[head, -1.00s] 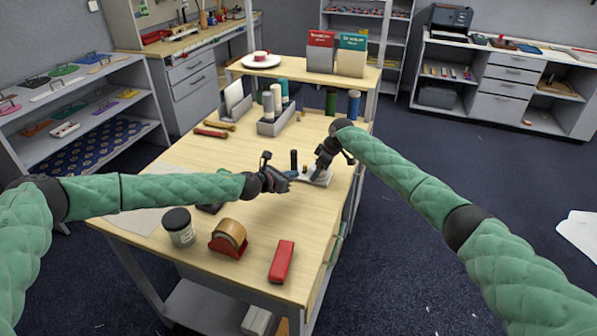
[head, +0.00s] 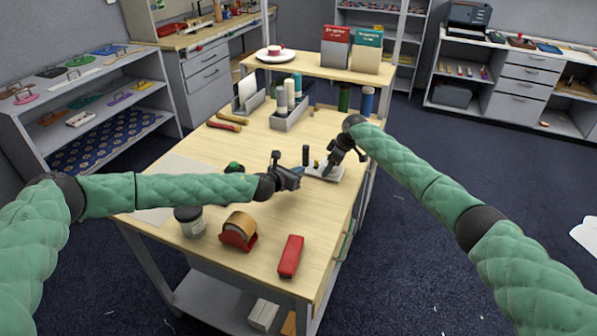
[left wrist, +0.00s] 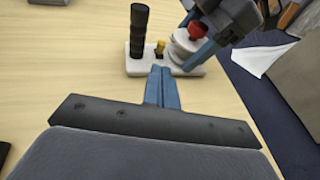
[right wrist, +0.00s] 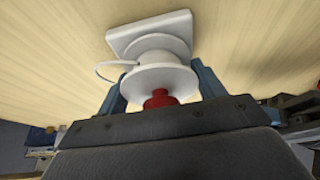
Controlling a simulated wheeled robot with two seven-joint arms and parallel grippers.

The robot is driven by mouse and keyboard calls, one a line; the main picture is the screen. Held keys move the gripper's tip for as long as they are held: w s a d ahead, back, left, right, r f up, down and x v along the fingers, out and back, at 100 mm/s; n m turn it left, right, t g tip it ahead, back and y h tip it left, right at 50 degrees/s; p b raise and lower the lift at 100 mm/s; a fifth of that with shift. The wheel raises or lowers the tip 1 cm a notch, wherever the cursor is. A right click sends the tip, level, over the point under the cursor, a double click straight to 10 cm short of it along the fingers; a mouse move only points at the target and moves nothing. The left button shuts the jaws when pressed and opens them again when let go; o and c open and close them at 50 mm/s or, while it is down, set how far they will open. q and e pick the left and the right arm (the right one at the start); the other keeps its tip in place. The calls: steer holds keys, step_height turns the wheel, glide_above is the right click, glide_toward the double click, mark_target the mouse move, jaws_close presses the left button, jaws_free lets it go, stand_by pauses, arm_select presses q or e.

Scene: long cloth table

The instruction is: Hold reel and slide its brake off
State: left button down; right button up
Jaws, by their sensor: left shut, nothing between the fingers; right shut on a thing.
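The reel is a white spool (right wrist: 175,78) with a red knob (right wrist: 160,98) on top, on a white base plate (left wrist: 136,66). The base shows in the head view (head: 313,171) near the table's right edge. A black upright post (left wrist: 139,30) stands at its other end, with a small yellow piece (left wrist: 160,47) between post and spool. My right gripper (right wrist: 163,88) has its fingers either side of the spool, shut on it. My left gripper (left wrist: 163,74) is shut and empty, its fingertips at the base's near edge below the yellow piece; whether they touch is unclear.
Nearer on the table are a jar (head: 190,222), a tape dispenser (head: 239,231) and a red stapler-like object (head: 291,256). Behind lie red-handled tools (head: 226,122) and a grey holder (head: 290,121) with cylinders. The tabletop between holder and left gripper is clear.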

mark_target(312, 168)
arm_select(q)
steer(key=x, duration=0.7)
steer(key=shift+w+d+f, duration=0.1)
steer(key=shift+w, duration=0.15)
steer(key=shift+d, duration=0.1)
steer(key=shift+w+d, duration=0.25)
steer(key=shift+w, duration=0.45)
steer(key=shift+w+d, duration=0.2)
steer(key=shift+w, duration=0.45)
steer(key=v, duration=1)
